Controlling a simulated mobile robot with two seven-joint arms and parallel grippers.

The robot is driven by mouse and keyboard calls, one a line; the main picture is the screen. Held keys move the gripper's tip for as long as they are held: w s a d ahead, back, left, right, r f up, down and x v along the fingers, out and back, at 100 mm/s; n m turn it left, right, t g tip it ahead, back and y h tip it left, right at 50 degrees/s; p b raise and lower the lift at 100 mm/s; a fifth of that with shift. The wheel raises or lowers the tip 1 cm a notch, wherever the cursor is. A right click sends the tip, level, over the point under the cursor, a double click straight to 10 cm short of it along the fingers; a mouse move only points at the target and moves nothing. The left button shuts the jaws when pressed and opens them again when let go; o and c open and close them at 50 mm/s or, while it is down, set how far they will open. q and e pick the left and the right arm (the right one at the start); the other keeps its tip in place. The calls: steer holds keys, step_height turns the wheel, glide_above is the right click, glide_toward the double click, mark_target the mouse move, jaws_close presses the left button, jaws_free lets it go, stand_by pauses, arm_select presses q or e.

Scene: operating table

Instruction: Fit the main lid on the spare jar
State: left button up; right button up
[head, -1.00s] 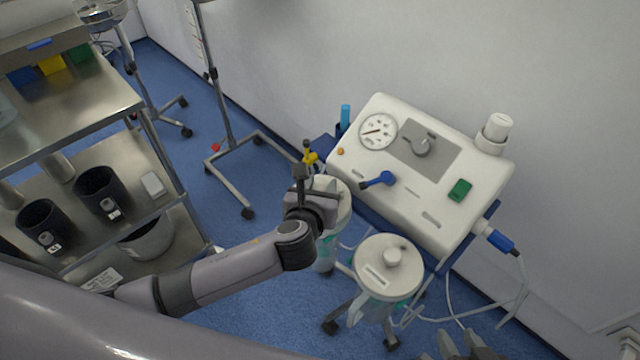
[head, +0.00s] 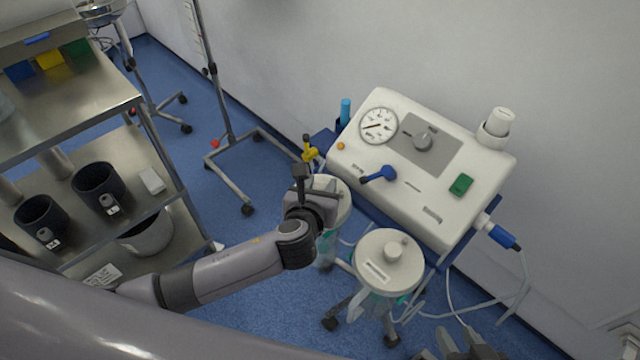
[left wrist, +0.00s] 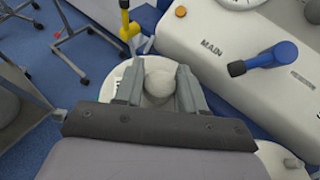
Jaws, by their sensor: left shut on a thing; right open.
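Two clear jars with round white lids hang in front of the white suction unit. My left gripper (head: 323,193) is over the left jar's lid (head: 342,196), with its fingers shut on the lid's round knob (left wrist: 160,80). That lid also shows under the fingers in the left wrist view (left wrist: 113,82). The gripper hides much of the left jar (head: 327,250). The right jar (head: 370,304) has a lid (head: 377,272) with a free knob. I cannot tell for sure which jar is the spare. My right gripper (head: 462,347) is open and empty at the bottom edge, partly cut off.
The suction unit (head: 470,165) has a gauge, a blue lever (head: 378,174) and a MAIN label (left wrist: 211,48). A yellow-handled fitting (head: 310,154) stands close behind my left gripper. Hoses loop beside the right jar. A steel cart (head: 95,110) and a wheeled stand (head: 228,140) are at left.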

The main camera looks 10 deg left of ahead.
arm_select(q)
steer(key=shift+f, duration=0.45)
arm_select(e)
steer(key=shift+d+f, duration=0.1)
steer(key=shift+f, duration=0.15)
arm_select(q)
steer(key=o, duration=1.2)
arm_select(e)
steer(key=shift+r, duration=0.1)
arm_select(q)
steer(key=p+v, duration=0.1)
steer(key=v, duration=0.6)
steer(key=shift+r, duration=0.1)
arm_select(e)
steer(key=shift+s+d+r, duration=0.1)
steer(key=shift+s+d, duration=0.1)
steer(key=shift+d, duration=0.05)
arm_select(q)
steer(key=shift+s, duration=0.1)
